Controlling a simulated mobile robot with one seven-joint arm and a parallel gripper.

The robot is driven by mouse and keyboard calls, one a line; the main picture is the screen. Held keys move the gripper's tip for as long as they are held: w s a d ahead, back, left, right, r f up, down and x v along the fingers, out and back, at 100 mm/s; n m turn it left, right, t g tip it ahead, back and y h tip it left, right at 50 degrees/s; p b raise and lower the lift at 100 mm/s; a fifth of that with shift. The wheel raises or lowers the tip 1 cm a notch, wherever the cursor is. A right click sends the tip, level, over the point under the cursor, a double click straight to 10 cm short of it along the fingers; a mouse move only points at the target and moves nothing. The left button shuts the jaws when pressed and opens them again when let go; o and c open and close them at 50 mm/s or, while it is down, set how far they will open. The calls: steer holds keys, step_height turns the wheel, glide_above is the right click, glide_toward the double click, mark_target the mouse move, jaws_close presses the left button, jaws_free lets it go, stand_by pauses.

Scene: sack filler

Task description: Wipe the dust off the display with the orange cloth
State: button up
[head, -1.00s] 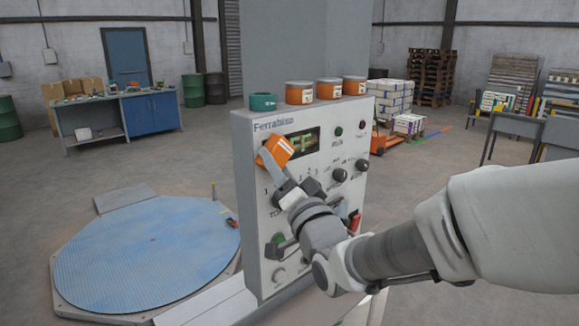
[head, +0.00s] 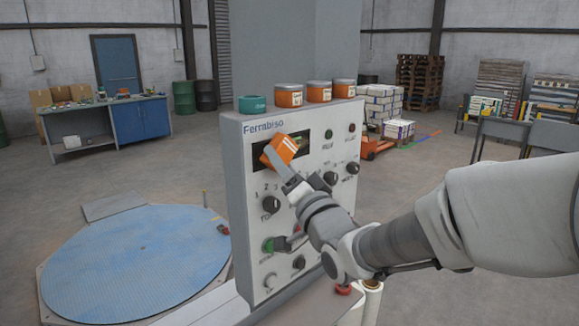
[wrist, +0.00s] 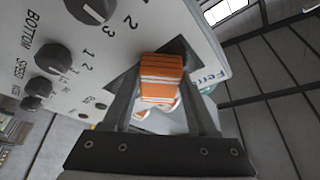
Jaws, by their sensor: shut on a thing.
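The display (head: 298,136) is a dark window in the upper part of the grey control panel (head: 233,190), under the "Ferrabiso" lettering. The orange cloth (head: 284,148), with pale stripes in the wrist view (wrist: 162,78), lies over the left and middle of the display. It appears to be against the panel face, though the exact contact is hidden. My gripper (head: 286,168) is shut on the cloth; its two fingers flank it in the wrist view (wrist: 162,98). The cloth and gripper hide much of the display, and any dust is too small to make out.
Knobs, such as the dark one (head: 271,204), sit below the display close to my gripper. A blue turntable (head: 135,255) lies at the left.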

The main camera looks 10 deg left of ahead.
steer(key=shift+w+d, duration=0.95)
steer(key=shift+w, duration=0.25)
steer(key=shift+w+d, duration=0.95)
steer(key=shift+w, duration=0.25)
steer(key=shift+w+d, duration=0.95)
steer(key=shift+w, duration=0.25)
steer(key=shift+s+d, duration=0.95)
steer(key=shift+d, duration=0.25)
steer(key=shift+s+d, duration=0.9)
steer(key=shift+d, duration=0.25)
steer(key=shift+d, duration=0.1)
steer(key=shift+s+d+p, duration=0.45)
steer(key=shift+s+d, duration=0.45)
steer(key=shift+d, duration=0.2)
steer(key=w+a+b, duration=0.1)
steer(key=w+a, duration=0.3)
steer(key=a, duration=0.1)
steer(key=shift+a+b, duration=0.2)
steer(key=shift+b, duration=0.15)
